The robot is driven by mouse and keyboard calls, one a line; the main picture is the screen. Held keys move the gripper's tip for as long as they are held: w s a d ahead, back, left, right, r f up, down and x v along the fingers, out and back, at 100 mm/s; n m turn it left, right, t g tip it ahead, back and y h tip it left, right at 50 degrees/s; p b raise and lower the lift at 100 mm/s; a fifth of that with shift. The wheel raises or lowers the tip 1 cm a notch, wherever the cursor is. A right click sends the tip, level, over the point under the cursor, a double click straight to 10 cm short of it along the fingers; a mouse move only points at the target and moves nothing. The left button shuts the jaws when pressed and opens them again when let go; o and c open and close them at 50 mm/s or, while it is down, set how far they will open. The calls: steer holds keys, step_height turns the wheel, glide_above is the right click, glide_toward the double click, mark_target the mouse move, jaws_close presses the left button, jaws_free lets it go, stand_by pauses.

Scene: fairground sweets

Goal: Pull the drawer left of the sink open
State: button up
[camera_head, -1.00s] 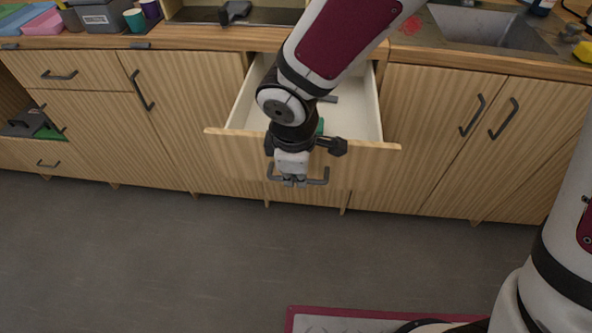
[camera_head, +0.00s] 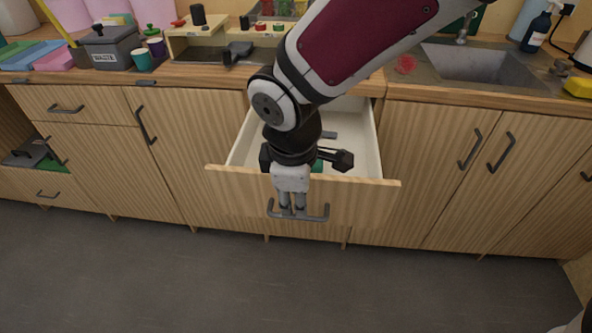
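The wooden drawer (camera_head: 358,203) left of the sink stands pulled out from the counter, with its white inside showing. A dark grey item (camera_head: 328,135) and a green item (camera_head: 318,166) lie inside, partly hidden by my arm. The drawer's dark bar handle (camera_head: 317,216) is on its front. My gripper (camera_head: 293,209) reaches down over the front panel, with its fingertips at the handle bar. The fingers look close together around the bar, but their exact grip is small in view. The sink (camera_head: 478,66) is in the counter at the right.
Cupboard doors with bar handles (camera_head: 470,149) stand right of the drawer. A tall door (camera_head: 185,140) is at its left. A grey waste box (camera_head: 112,50), cups and trays stand on the counter. The grey floor (camera_head: 200,285) in front is clear.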

steer(key=shift+s+r, duration=0.2)
steer(key=shift+r, duration=0.65)
steer(key=shift+s+r, duration=0.15)
steer(key=shift+r, duration=0.75)
steer(key=shift+s+r, duration=0.2)
steer(key=shift+r, duration=0.65)
steer(key=s+d+r+m+h, duration=0.1)
steer(key=s+d+r+m, duration=0.2)
steer(key=d, duration=0.4)
steer(key=s+d+r+m+h, duration=0.1)
steer(key=d+r+m, duration=0.1)
steer(key=d+m, duration=0.4)
steer(key=s+d+r+m+y, duration=0.2)
steer(key=s+d+m, duration=0.75)
steer(key=s, duration=0.35)
step_height(320, 180, up, 14)
steer(key=t+p, duration=0.2)
steer(key=p, duration=1)
steer(key=shift+d+n+p, duration=0.15)
steer(key=shift+n+p, duration=0.25)
steer(key=shift+n, duration=0.05)
